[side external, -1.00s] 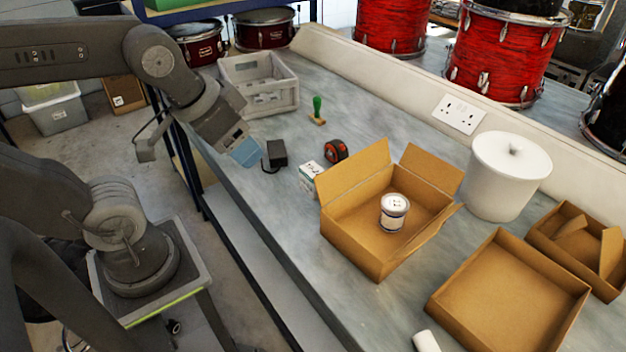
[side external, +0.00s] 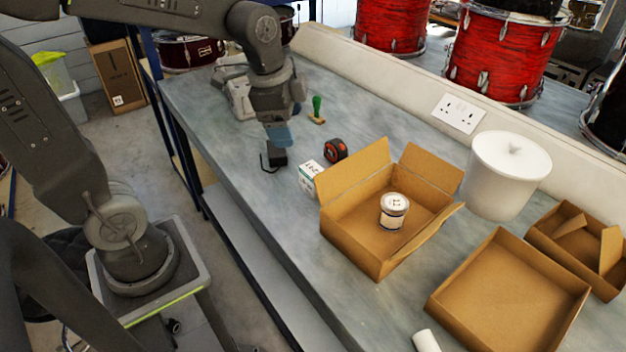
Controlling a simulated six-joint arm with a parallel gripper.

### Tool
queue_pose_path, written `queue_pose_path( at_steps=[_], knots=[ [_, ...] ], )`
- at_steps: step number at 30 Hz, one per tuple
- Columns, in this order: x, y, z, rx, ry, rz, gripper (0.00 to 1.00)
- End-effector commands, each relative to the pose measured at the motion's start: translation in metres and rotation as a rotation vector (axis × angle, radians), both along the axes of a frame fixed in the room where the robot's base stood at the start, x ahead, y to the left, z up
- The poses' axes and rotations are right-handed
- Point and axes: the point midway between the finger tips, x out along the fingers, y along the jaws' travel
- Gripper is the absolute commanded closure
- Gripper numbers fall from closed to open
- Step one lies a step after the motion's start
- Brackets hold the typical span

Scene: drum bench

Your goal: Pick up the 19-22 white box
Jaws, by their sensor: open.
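The small white box (side external: 311,177) with dark print and a green edge stands on the grey bench, against the left side of the open cardboard box. Its print is too small to read surely. My gripper (side external: 278,137) has blue fingertips and points down above the bench, up and left of the white box in the picture and apart from it. It is open and I see nothing held in it. The fingertips appear just over or behind a small black block (side external: 277,156) with a cable; I cannot tell the height gap.
The open cardboard box (side external: 345,236) holds a tin (side external: 394,211). A tape measure (side external: 335,150) lies close behind the white box, with a green-handled stamp (side external: 317,110) farther back. Cardboard trays (side external: 510,290) and a white canister (side external: 505,175) stand right. Bench is clear left of the white box.

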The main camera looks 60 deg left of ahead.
Motion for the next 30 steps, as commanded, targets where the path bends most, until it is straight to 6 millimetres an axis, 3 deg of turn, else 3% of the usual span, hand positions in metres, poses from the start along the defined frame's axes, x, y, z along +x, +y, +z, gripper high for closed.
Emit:
queue_pose_path(
  at_steps=[1, 6, 12, 19, 30],
  knots=[
    [0.017, 0.008, -0.011, 0.021, 0.047, -0.098, 0.26],
    [0.062, 0.032, -0.048, 0.068, 0.161, -0.443, 0.26],
    [0.090, 0.051, -0.084, 0.073, 0.233, -0.716, 0.26],
    [0.096, 0.056, -0.106, 0.072, 0.250, -0.797, 0.26],
    [0.096, 0.055, -0.170, 0.073, 0.249, -0.794, 0.26]
  ],
)
